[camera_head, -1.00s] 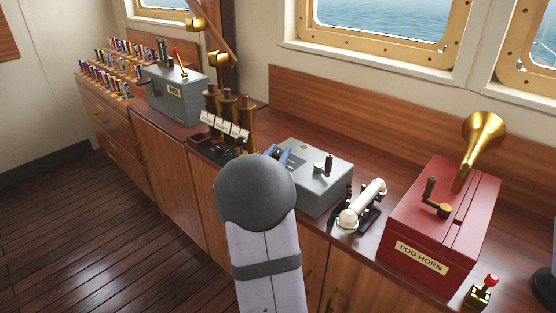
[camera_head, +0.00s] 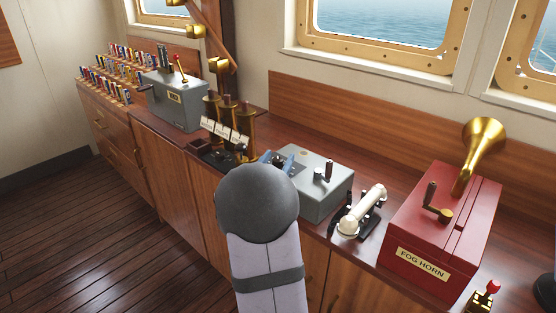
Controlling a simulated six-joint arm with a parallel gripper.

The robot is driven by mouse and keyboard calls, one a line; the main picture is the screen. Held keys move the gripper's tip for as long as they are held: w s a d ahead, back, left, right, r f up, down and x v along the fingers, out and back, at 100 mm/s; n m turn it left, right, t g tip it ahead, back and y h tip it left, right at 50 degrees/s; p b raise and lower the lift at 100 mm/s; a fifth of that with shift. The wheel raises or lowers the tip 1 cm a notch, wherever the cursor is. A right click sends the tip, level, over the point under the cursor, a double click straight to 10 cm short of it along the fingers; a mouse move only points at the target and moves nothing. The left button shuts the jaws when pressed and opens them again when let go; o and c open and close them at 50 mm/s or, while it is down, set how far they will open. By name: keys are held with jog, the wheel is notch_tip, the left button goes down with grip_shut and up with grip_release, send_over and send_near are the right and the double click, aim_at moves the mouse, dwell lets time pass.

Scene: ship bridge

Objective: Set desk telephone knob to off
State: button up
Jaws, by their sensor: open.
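A grey box (camera_head: 326,201) stands on the wooden counter with a cream handset (camera_head: 362,212) on a black cradle to its right; together they look like the desk telephone. On the box top are a small pale knob (camera_head: 318,174) and an upright dark handle (camera_head: 329,168). Which setting the knob points to is too small to read. My gripper (camera_head: 281,161), blue and black, shows partly behind my own arm's rounded joint, at the left edge of the grey box. It is open and apart from the knob. Its fingertips are hard to make out.
A red fog horn box (camera_head: 420,264) with a brass horn stands to the right. Brass-topped levers (camera_head: 229,125) and a grey lever box (camera_head: 176,101) stand to the left. A wooden backboard (camera_head: 380,128) runs behind the counter.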

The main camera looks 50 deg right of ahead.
jog(key=v, duration=0.7)
jog(key=shift+b, duration=0.35)
jog(key=w+d+r+m+g+h+p, duration=0.1)
jog(key=w+r+m+g, duration=0.1)
jog(key=w+d+r+m+g+h+p, duration=0.1)
jog(key=w+d+r+m+g+p, duration=0.1)
jog(key=g, duration=0.1)
jog(key=shift+d+g+h, duration=0.2)
jog(key=shift+g+h, duration=0.1)
jog(key=shift+w+f+m+g+p, duration=0.15)
jog(key=shift+w+m+g+p, duration=0.25)
jog(key=shift+m+g, duration=0.45)
jog(key=a+f+m+g+y+p, duration=0.2)
jog(key=a+f+m+g, duration=0.15)
jog(key=g, duration=0.25)
jog(key=shift+w+f+p+x, duration=0.15)
jog(key=shift+p+x, duration=0.05)
jog(key=shift+x, duration=1.55)
jog(key=shift+w+f+p+x, duration=0.1)
jog(key=shift+w+p+x, duration=0.1)
jog(key=shift+x, duration=1.55)
jog(key=shift+d, duration=0.1)
